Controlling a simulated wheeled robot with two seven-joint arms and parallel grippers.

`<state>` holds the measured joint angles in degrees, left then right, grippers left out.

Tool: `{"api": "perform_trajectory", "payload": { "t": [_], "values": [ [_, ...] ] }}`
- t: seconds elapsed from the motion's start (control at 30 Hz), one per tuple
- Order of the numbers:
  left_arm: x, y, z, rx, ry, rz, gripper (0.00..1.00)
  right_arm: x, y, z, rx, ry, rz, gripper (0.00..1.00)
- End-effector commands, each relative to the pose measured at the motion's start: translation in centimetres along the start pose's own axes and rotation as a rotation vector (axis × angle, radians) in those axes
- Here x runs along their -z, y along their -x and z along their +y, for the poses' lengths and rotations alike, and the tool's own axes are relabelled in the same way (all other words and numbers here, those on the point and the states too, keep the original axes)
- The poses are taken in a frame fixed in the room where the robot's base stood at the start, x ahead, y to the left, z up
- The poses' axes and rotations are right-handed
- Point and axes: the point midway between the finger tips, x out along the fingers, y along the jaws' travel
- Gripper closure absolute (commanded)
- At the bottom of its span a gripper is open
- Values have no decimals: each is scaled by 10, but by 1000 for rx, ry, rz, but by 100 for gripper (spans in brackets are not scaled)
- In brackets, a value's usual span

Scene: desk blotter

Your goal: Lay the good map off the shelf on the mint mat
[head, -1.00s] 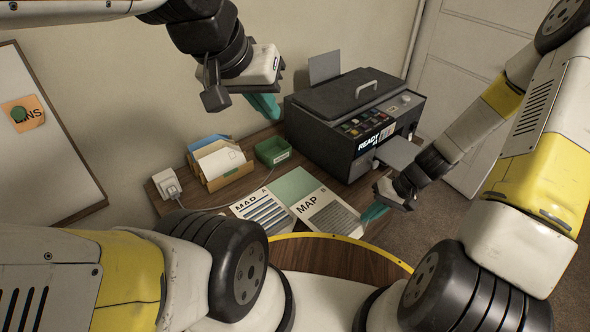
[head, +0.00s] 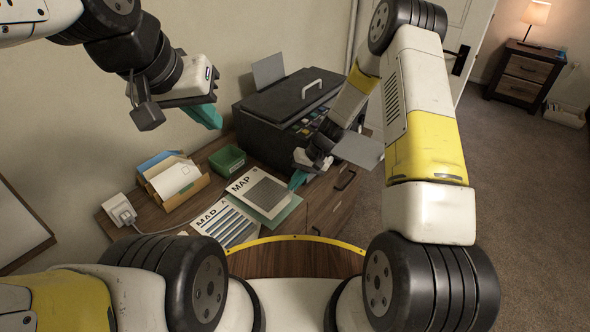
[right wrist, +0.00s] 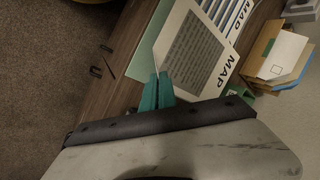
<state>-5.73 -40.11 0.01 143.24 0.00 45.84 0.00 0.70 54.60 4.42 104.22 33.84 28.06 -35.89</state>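The good map (head: 262,192), headed MAP with a grey block of print, is over part of the mint mat (head: 286,214); mint shows along its right and near sides. I cannot tell whether it lies flat or is slightly raised. My right gripper (head: 297,180) is shut on the map's right edge; the right wrist view shows its teal fingers (right wrist: 157,92) close together at the map's edge (right wrist: 196,52). A second sheet (head: 226,221), headed MAD with blue stripes, lies to the left. My left gripper (head: 207,116) hangs above the desk; its finger gap is hidden.
A dark printer (head: 285,115) with an output tray (head: 358,150) stands behind the right arm. A green bin (head: 227,159), a paper organiser (head: 172,180) and a white plug block (head: 119,209) with a cable occupy the back and left of the desk.

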Motion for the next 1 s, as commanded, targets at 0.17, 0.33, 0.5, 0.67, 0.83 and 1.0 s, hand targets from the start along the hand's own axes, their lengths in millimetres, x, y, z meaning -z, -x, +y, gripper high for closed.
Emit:
{"api": "perform_trajectory", "payload": {
  "t": [0.17, 0.33, 0.5, 0.67, 0.83, 1.0],
  "values": [
    [0, 0, 0, 0, 0, 0, 100, -3, -25, 15, 0, -4, -4, 100],
    [0, 0, 0, 0, 0, 0, 100, -2, -26, 16, 0, -3, -2, 100],
    [0, 0, 0, 0, 0, 0, 100, -2, -28, 17, 0, -3, -3, 100],
    [0, 0, 0, 0, 0, 0, 100, -2, -28, 17, 0, -3, -3, 77],
    [0, 0, 0, 0, 0, 0, 100, -2, -28, 18, -1, -3, -3, 77],
    [0, 0, 0, 0, 0, 0, 100, -3, -28, 18, -2, -4, -3, 77]
  ]
}}
